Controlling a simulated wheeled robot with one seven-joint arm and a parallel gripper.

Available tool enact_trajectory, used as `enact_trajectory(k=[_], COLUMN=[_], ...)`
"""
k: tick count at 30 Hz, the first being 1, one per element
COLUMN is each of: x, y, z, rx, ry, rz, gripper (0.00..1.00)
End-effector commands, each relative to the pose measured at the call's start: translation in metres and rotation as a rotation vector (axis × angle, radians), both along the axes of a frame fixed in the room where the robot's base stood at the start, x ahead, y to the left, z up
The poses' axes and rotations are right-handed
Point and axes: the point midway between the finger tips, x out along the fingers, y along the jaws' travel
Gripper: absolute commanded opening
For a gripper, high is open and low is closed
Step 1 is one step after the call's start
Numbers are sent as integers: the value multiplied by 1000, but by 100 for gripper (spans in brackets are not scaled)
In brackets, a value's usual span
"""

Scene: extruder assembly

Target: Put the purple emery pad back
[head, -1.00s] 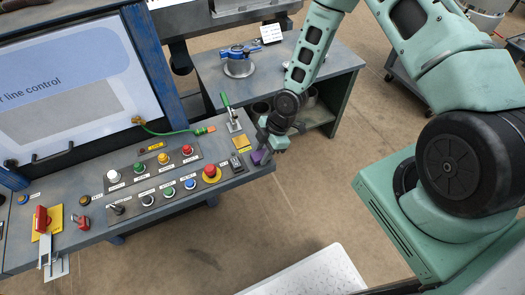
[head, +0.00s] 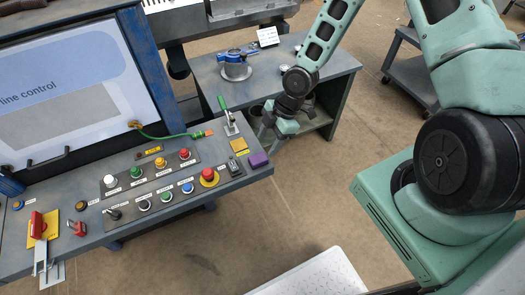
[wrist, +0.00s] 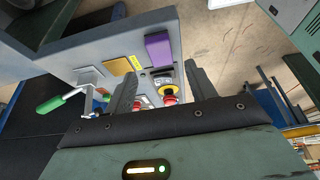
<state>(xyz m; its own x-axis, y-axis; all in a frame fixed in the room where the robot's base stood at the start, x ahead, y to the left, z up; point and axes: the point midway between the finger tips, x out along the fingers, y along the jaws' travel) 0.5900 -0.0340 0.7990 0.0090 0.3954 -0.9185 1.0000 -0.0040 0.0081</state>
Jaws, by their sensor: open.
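The purple emery pad (head: 258,159) lies on the right end of the grey control console, close to its edge. It also shows in the wrist view (wrist: 158,50), near the top middle and beyond my fingers. My gripper (head: 266,134) is behind the console's right end in the head view, apart from the pad. In the wrist view the two dark fingers of my gripper (wrist: 160,85) stand wide apart with nothing between them.
A yellow square (head: 238,145) lies beside the pad. The green-handled lever (head: 228,115), black switch (head: 234,166) and red emergency button (head: 209,177) are close by. A workbench (head: 330,75) with a blue clamp fixture (head: 236,65) stands behind.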

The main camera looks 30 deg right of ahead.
Motion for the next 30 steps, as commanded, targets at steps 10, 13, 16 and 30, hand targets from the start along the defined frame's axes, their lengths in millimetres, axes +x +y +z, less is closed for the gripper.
enact_trajectory(k=[10, 13, 16, 30], x=[0, -2, -7, -111], y=[-19, -18, -11, 66], z=[44, 51, 67, 218], rx=[0, -15, -71, -379], ry=[0, 9, 39, 143], rz=[-2, -5, -33, -563], gripper=[56, 56, 56, 56])
